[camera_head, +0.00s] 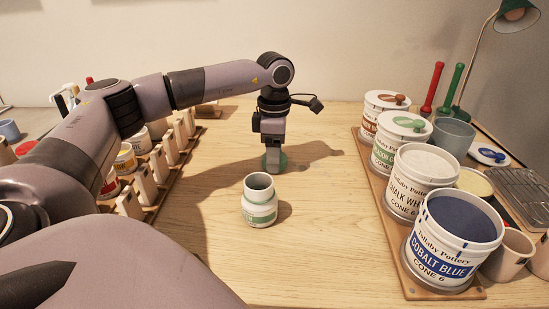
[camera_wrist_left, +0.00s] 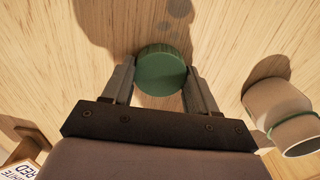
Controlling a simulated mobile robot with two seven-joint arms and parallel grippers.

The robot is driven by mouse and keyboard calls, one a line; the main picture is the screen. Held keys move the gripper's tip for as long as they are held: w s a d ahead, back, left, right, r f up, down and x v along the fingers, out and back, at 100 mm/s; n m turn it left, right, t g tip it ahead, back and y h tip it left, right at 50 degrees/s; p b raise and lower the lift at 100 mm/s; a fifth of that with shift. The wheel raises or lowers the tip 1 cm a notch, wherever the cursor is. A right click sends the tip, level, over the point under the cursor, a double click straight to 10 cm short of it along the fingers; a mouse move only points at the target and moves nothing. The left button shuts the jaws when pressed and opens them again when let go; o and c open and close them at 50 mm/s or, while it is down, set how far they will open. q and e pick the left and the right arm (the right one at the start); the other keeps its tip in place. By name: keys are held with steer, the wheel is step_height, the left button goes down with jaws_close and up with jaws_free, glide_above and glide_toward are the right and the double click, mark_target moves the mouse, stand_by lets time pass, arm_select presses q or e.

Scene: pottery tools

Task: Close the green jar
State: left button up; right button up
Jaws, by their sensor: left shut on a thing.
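The green jar (camera_head: 260,203) is a small white jar with a green band and label, standing upright and open-topped on the wooden table. In the left wrist view the jar (camera_wrist_left: 278,112) is at the right, apart from the gripper. My left gripper (camera_head: 273,160) points down behind the jar in the head view. It is shut on a round green lid (camera_wrist_left: 161,70), which sits between the two fingers at or just above the table. The lid (camera_head: 283,161) is partly hidden by the fingers in the head view. My right gripper is not in view.
On the right, a wooden board (camera_head: 470,290) holds several large glaze buckets, including a cobalt blue one (camera_head: 453,240). On the left, a wooden rack (camera_head: 165,190) holds small pots and blocks. The table between is clear around the jar.

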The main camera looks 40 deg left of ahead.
arm_select(q)
steer(key=shift+r, duration=0.1)
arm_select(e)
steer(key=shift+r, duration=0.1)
arm_select(q)
step_height(320, 180, up, 20)
steer(key=p, duration=0.3)
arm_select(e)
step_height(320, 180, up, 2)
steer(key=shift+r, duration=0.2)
